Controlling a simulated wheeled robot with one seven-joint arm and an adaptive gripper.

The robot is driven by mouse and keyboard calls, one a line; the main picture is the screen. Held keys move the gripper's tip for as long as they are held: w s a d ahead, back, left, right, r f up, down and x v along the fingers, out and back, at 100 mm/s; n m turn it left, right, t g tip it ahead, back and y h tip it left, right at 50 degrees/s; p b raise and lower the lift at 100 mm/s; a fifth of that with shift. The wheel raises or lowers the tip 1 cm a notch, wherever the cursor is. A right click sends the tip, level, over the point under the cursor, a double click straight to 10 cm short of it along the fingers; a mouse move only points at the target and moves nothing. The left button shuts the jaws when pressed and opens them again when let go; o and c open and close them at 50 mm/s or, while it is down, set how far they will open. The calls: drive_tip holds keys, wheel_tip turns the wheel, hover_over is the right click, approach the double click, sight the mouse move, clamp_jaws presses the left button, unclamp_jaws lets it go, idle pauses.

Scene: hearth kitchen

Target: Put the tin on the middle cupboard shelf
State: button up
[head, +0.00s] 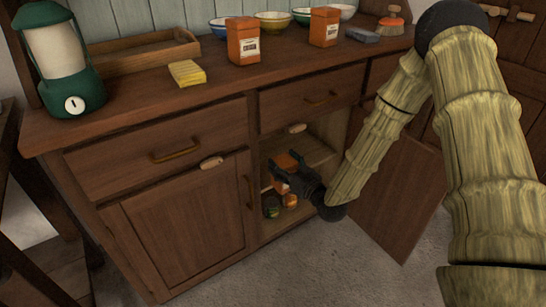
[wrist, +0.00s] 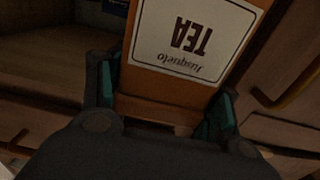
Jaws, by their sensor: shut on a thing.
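My gripper (head: 284,176) is at the open front of the lower cupboard. It is shut on an orange tin (head: 286,161). In the wrist view the tin (wrist: 165,104) sits between the two teal-padded fingers (wrist: 165,118), and its white label reads "TEA" upside down. The cupboard shelf (head: 312,147) shows as a light wooden board inside the opening, close to the tin. I cannot tell whether the tin touches it. My gripper and forearm hide part of the cupboard's inside.
The cupboard door (head: 398,195) stands open on the right. On the counter are two more orange tins (head: 243,45), several bowls (head: 273,22), a yellow sponge (head: 187,73), a wooden tray (head: 140,58) and a green lantern (head: 62,60).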

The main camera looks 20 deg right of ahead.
drive_tip(key=shift+w+d+f+b, duration=0.2)
drive_tip(key=shift+f+b, duration=0.2)
drive_tip(key=shift+f, duration=0.05)
drive_tip(key=shift+w+d+f+b, duration=0.15)
drive_tip(key=shift+w+f+b, duration=0.05)
drive_tip(key=shift+f+b, duration=0.2)
drive_tip(key=shift+w, duration=0.2)
drive_tip(key=w+d+f+b, duration=0.2)
drive_tip(key=w+b, duration=0.1)
drive_tip(key=w, duration=0.4)
drive_tip(key=w+d+f+b, duration=0.2)
drive_tip(key=w+f+b, duration=0.1)
drive_tip(key=w, duration=0.5)
drive_tip(key=shift+b, duration=0.6)
drive_tip(key=shift+d, duration=0.1)
drive_tip(key=o, duration=1.3)
drive_tip(key=shift+f, duration=0.1)
